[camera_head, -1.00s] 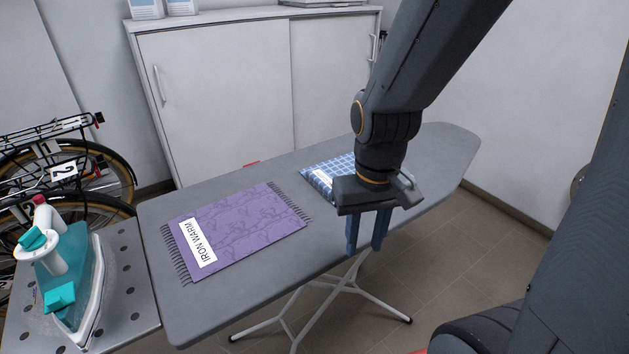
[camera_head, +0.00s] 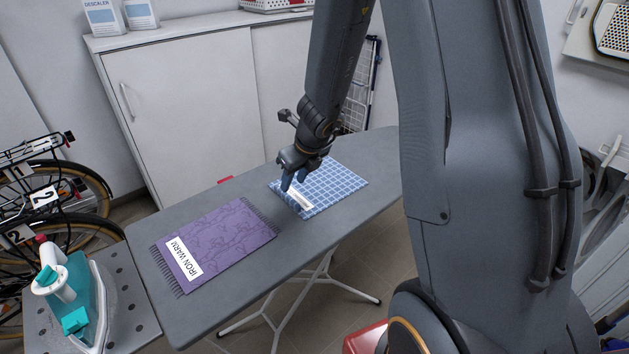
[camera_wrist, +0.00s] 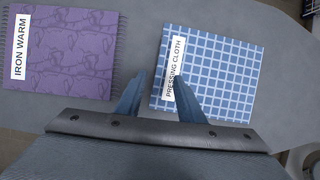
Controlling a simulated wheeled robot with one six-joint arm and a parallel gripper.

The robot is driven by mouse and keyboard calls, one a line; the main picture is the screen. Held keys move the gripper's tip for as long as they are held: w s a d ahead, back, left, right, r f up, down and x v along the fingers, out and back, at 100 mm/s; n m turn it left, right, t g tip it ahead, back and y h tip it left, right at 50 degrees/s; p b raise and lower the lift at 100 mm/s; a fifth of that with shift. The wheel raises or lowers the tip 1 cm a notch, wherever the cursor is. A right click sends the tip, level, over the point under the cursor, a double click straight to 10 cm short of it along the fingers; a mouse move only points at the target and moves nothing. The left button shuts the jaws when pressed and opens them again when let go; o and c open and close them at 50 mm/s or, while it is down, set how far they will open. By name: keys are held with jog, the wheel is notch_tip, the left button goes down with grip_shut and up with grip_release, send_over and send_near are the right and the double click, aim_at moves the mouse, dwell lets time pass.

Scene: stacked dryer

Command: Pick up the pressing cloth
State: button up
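The pressing cloth (camera_head: 330,187) is a flat blue-and-white checked square on the ironing board. In the wrist view the cloth (camera_wrist: 225,75) shows a white label reading "PRESSING CLOTH" along its left edge. My gripper (camera_head: 287,186) is over the cloth's label side. In the wrist view my gripper (camera_wrist: 164,95) has its two blue fingers apart with nothing held between them. The right finger overlaps the label, and the left finger is over bare board left of the cloth. I cannot tell whether the fingertips touch the cloth.
A purple fringed cloth labelled "IRON WARM" (camera_head: 217,243) lies to the left on the grey ironing board (camera_head: 300,243). An iron (camera_head: 80,290) stands on a perforated plate at the board's left end. A white cabinet (camera_head: 185,110) is behind the board.

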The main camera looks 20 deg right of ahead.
aim_at(287, 195)
jog(key=b+x, duration=0.3)
jog(key=x, duration=0.5)
jog(key=shift+w+r, duration=0.1)
grip_shut()
